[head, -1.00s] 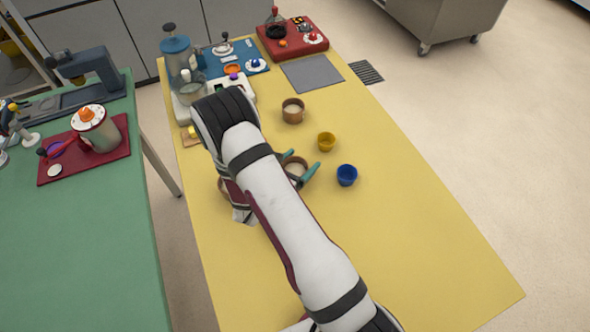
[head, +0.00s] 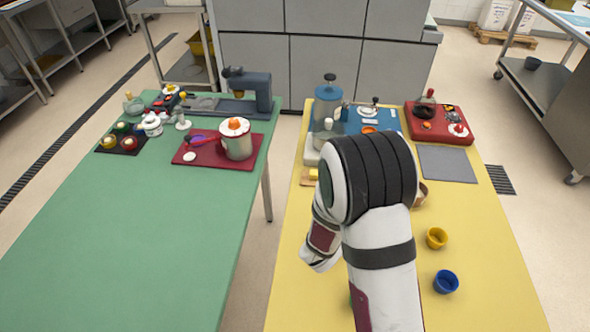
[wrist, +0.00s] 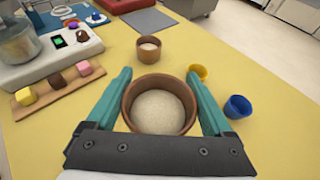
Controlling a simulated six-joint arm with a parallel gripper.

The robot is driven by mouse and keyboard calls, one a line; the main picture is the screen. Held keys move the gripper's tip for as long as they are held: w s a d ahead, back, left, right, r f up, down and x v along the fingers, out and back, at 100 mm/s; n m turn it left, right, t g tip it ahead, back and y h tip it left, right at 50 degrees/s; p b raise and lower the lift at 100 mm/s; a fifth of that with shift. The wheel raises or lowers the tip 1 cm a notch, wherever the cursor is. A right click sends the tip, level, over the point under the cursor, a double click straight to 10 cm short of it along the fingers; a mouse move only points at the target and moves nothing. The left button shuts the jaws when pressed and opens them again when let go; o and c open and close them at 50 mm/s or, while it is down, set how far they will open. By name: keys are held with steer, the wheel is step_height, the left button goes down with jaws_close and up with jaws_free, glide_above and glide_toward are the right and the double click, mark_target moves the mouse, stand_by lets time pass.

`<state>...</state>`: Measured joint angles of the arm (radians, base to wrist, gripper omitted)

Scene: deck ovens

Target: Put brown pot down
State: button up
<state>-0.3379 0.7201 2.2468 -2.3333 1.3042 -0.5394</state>
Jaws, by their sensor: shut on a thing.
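A brown pot (wrist: 158,82) with pale contents sits upright between the teal fingers of my gripper (wrist: 159,74) in the wrist view. The fingers are shut on its two sides. I cannot tell whether its base touches the yellow table (wrist: 262,150). A second brown pot (wrist: 147,56), also with pale contents, stands on the table beyond the gripper. In the head view my arm hides the gripper and the held pot, and only the edge of the second pot (head: 421,195) shows.
A yellow cup (head: 436,238) and a blue cup (head: 445,281) stand right of my arm. A board with coloured blocks (wrist: 55,88) and a white appliance (wrist: 60,60) lie to the left. A grey mat (head: 447,164) lies farther back. A green table (head: 130,240) stands left, across a gap.

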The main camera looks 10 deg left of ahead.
steer(key=a+n+y, duration=0.1)
steer(key=a, duration=0.2)
steer(key=a+n+t+y, duration=0.1)
steer(key=a, duration=0.2)
steer(key=a+n+t+y, duration=0.1)
steer(key=a, duration=0.2)
steer(key=shift+w+a+r, duration=0.15)
steer(key=shift+w+a, duration=0.1)
steer(key=shift+a, duration=0.05)
steer(key=s+a+n+t+y, duration=0.2)
steer(key=a+n+y, duration=0.2)
steer(key=a, duration=0.7)
steer(key=n+g+y, duration=0.1)
steer(key=n+y, duration=0.5)
steer(key=y, duration=0.2)
glide_above(169, 291)
step_height(169, 291, down, 6)
steer(key=shift+d+f, duration=0.1)
steer(key=shift+d, duration=0.05)
steer(key=shift+h, duration=0.3)
step_height(169, 291, down, 4)
steer(key=shift+s, duration=0.1)
steer(key=shift+f, duration=0.2)
